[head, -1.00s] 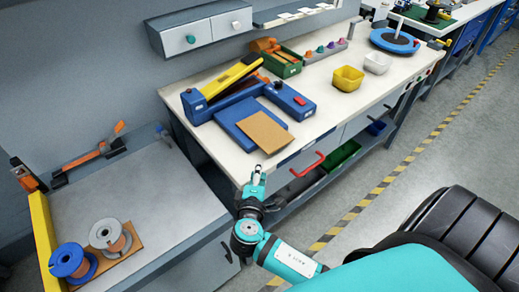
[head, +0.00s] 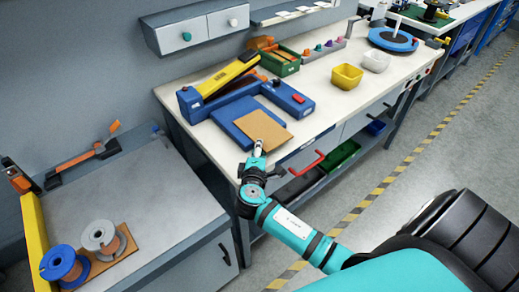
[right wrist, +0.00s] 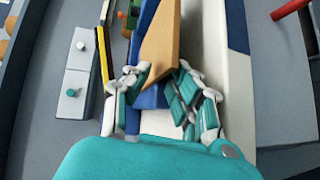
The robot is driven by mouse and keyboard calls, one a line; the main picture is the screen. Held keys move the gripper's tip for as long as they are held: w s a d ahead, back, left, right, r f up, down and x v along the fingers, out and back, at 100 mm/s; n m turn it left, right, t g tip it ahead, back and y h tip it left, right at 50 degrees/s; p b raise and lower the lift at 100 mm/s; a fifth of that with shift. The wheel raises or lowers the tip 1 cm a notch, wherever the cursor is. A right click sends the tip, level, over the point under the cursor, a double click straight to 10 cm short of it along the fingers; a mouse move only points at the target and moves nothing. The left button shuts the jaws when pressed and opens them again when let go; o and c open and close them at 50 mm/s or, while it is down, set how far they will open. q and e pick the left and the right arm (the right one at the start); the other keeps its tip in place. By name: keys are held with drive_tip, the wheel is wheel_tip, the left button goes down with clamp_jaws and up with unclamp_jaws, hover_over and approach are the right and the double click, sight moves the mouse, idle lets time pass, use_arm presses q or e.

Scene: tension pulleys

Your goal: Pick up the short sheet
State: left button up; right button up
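A short tan sheet (head: 263,129) lies at an angle on the blue plate (head: 231,123) of a blue and yellow device on the white workbench, its near corner reaching toward the bench's front edge. My right gripper (head: 259,147) is at the near edge of the sheet. In the right wrist view the sheet (right wrist: 161,48) comes in between the fingers of my right gripper (right wrist: 160,78). The fingers are spread apart, the left one close to the sheet and the right one with a gap. Whether they touch it is unclear. My left gripper is not in view.
Two spools (head: 103,238) stand on a brown board on the grey cabinet at left. A yellow bin (head: 347,76) and a white bin (head: 376,61) stand to the right on the workbench. A red handle (head: 307,164) juts from the bench front.

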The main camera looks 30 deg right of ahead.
drive_tip(key=shift+c, duration=0.3)
clamp_jaws()
idle(0.3)
wheel_tip(320, 180, up, 3)
drive_tip(key=p, duration=0.2)
drive_tip(key=shift+f+p, duration=0.1)
drive_tip(key=shift+p, duration=0.2)
drive_tip(key=shift+f, duration=0.15)
drive_tip(key=shift+s+a+r, duration=0.2)
drive_tip(key=shift+s+a, duration=0.05)
drive_tip(key=r+p+v, duration=0.2)
drive_tip(key=p+v, duration=0.3)
drive_tip(key=v, duration=0.8)
drive_tip(key=shift+s, duration=0.2)
drive_tip(key=shift+r, duration=0.1)
